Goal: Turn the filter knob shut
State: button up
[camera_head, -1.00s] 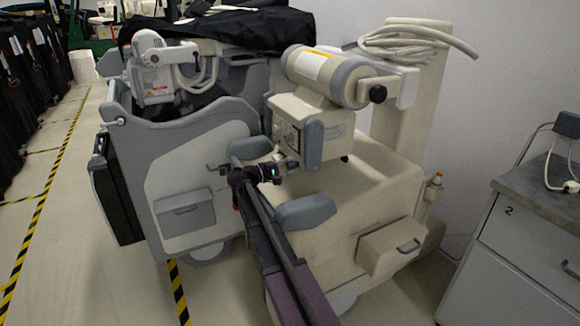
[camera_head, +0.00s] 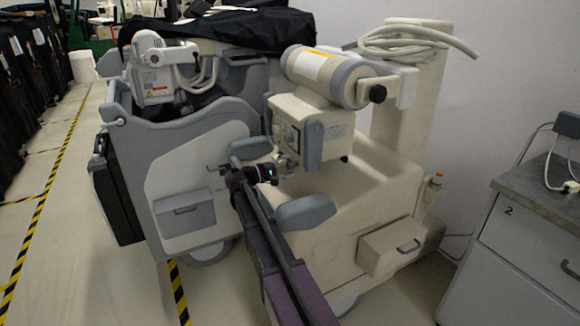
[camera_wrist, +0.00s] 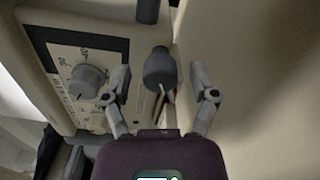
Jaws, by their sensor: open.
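In the wrist view a dark grey knob (camera_wrist: 159,70) with a narrow tip stands between the two fingers of my gripper (camera_wrist: 160,82). The fingers are spread, one on each side, with visible gaps to it. Left of it, a round grey dial (camera_wrist: 87,80) sits on a cream panel with printed marks around it; the left finger is close to its right side. I cannot tell from the labels which is the filter knob. In the head view my gripper (camera_head: 287,163) is just below the boxy cream head (camera_head: 325,130) of the machine; the knobs are too small there to make out.
A grey-and-cream cart (camera_head: 190,170) stands close on the left. A grey pad (camera_head: 305,211) lies beside my arm. A cabinet (camera_head: 530,240) is at the right.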

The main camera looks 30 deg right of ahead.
jog(key=a, duration=1.1)
jog(key=shift+s+a, duration=0.1)
jog(key=shift+s, duration=0.1)
